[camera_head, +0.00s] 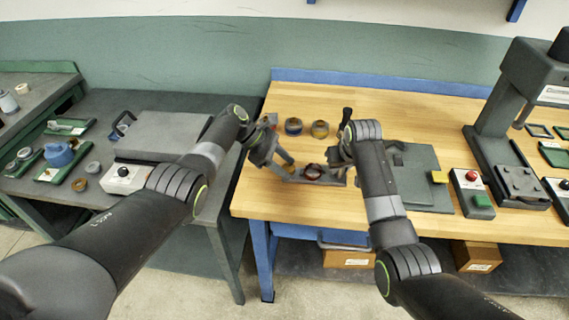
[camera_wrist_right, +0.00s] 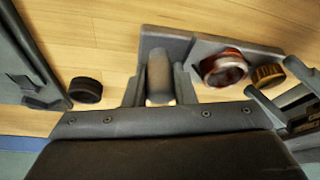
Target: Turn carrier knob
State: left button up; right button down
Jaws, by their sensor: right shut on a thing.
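The carrier (camera_head: 298,177) is a grey plate on the wooden bench, with a red ring (camera_head: 313,171) on it. In the right wrist view the carrier plate (camera_wrist_right: 262,47) also bears the red ring (camera_wrist_right: 223,68) and, towards its right end, a ribbed bronze round piece (camera_wrist_right: 268,77). A grey cylindrical knob (camera_wrist_right: 159,72) stands at the other end. My right gripper (camera_wrist_right: 158,88) is shut on this knob, one finger at each side. My left gripper (camera_head: 284,157) is at the carrier's left end, its fingers apart near the bronze piece. Its contact with the carrier is unclear.
A dark grey fixture plate (camera_head: 425,165) with a yellow block lies to the right, then a button box (camera_head: 470,190) and a press (camera_head: 510,130). A grey side table (camera_head: 110,210) stands left, across a gap.

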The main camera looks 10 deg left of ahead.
pick_arm(q)
jog(key=shift+o, duration=0.6)
jog(key=shift+r, duration=0.1)
jog(key=shift+w+a+r, duration=0.1)
jog(key=shift+a+r, duration=0.05)
jog(key=v, duration=1.1)
jog(key=shift+a+r, duration=0.15)
jog(key=shift+a, duration=0.05)
